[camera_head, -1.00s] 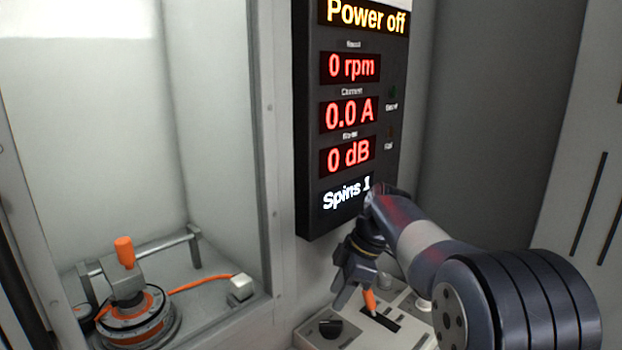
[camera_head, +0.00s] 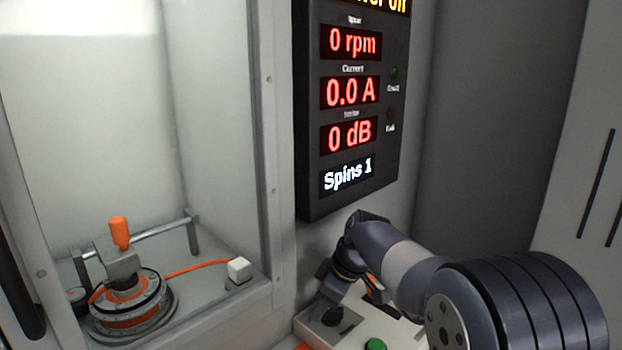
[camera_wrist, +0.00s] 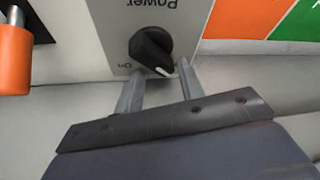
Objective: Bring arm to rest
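My gripper (camera_head: 328,290) is low over the control panel (camera_head: 365,335), beside the black power knob (camera_head: 333,316). In the wrist view, the two grey fingers (camera_wrist: 158,70) are apart, with the tip of the knob (camera_wrist: 151,48) close to the gap between them. I cannot tell whether they touch it. The knob's white pointer is near the "On" label. The display (camera_head: 350,110) reads 0 rpm, 0.0 A, 0 dB and Spins 1; its top line is cut off.
An orange lever handle (camera_wrist: 14,58) stands beside the knob. A green button (camera_head: 376,345) is at the panel's front. At left, behind a frame, the hub motor (camera_head: 130,305) sits in an enclosure with an orange-handled clamp (camera_head: 120,233) and an orange cable (camera_head: 195,268).

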